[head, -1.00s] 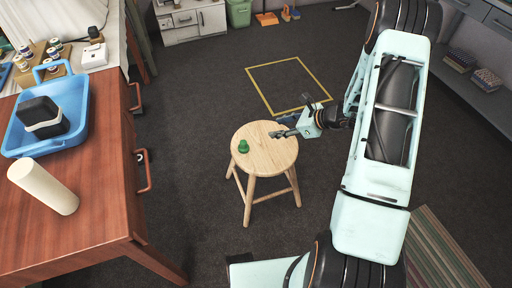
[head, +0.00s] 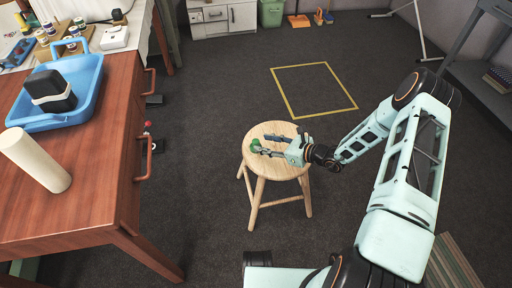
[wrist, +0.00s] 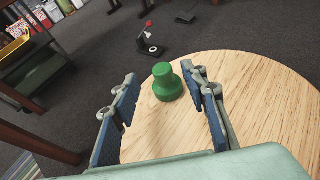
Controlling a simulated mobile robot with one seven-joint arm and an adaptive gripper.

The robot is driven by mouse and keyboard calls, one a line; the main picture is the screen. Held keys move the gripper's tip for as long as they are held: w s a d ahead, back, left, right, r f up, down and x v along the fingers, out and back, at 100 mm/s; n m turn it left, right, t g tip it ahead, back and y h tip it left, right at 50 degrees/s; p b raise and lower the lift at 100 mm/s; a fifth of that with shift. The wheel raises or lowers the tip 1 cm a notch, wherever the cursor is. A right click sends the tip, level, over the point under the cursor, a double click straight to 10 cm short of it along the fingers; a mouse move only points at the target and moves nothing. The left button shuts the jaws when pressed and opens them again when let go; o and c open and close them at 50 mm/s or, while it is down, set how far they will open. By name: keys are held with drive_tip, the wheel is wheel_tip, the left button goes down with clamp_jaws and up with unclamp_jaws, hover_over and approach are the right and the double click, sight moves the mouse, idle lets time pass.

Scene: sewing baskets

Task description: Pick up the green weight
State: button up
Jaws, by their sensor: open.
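The green weight (wrist: 167,83) stands upright on the round wooden stool (wrist: 262,110), near its edge. It has a wide base and a narrower knob on top. In the head view the weight (head: 255,145) shows at the left side of the stool seat (head: 278,170), partly beside my fingers. My gripper (wrist: 163,92) is open, with one blue-padded finger on each side of the weight's near side. The weight sits between or just ahead of the fingertips, and I see a gap on both sides. My gripper (head: 262,146) reaches in low over the stool from the right.
A yellow square outline (head: 345,95) marks the floor behind the stool. Open floor surrounds the stool.

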sight(257, 141)
drive_tip(key=b+x, duration=0.1)
drive_tip(key=x, duration=0.4)
drive_tip(key=shift+w+f+b, duration=0.1)
drive_tip(key=shift+w+b, duration=0.05)
drive_tip(key=shift+b, duration=0.25)
drive_tip(key=shift+c, duration=0.5)
clamp_jaws()
